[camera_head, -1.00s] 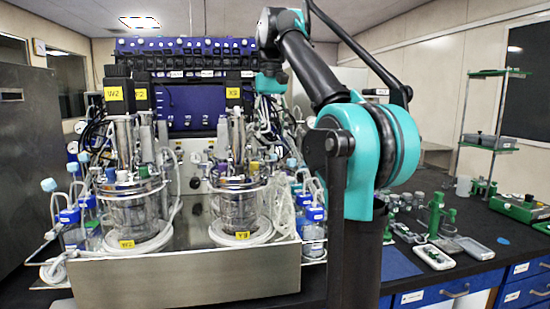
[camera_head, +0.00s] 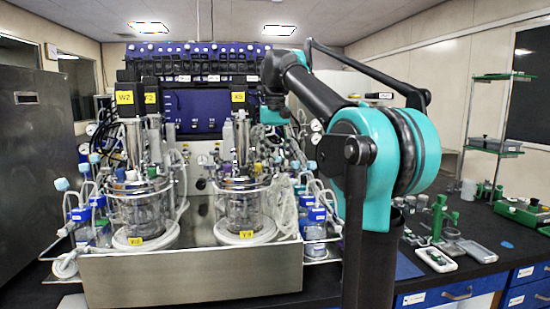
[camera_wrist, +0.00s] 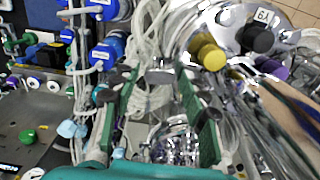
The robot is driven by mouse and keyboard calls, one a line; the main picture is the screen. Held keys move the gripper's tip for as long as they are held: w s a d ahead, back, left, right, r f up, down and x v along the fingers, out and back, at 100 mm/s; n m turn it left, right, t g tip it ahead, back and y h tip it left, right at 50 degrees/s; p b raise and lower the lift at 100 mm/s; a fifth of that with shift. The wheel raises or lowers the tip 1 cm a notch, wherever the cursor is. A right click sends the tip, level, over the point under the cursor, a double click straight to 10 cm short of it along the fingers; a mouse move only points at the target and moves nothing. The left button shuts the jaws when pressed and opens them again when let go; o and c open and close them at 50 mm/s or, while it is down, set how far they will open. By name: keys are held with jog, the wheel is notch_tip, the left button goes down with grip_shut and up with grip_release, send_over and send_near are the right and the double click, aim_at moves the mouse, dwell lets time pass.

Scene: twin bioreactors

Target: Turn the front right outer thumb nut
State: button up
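Two glass bioreactor vessels stand side by side in the head view, a left one (camera_head: 152,211) and a right one (camera_head: 262,208), with steel fittings and tubes on top. My gripper (camera_wrist: 155,78) shows in the wrist view with its two green-padded fingers spread well apart. Clear tubes and small metal parts lie below and between the fingers; I see nothing gripped. A shiny round head plate (camera_wrist: 190,28) is at the upper right of the fingers. I cannot single out the front right outer thumb nut in either view. In the head view my fingertips cannot be made out among the fittings.
A yellow cap (camera_wrist: 212,57) and a black cap (camera_wrist: 257,38) stand close right of the fingers. Blue-capped bottles (camera_head: 315,217) and loose tubing crowd the vessels. A steel tray wall (camera_head: 190,275) fronts them. Black bench with small green tools (camera_head: 438,215) lies right.

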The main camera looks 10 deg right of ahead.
jog(key=c, duration=0.8)
jog(key=shift+n, duration=0.4)
jog(key=n, duration=0.3)
jog(key=shift+n, duration=0.4)
jog(key=n, duration=0.4)
jog(key=shift+n, duration=0.3)
jog(key=n, duration=0.8)
jog(key=shift+n, duration=0.3)
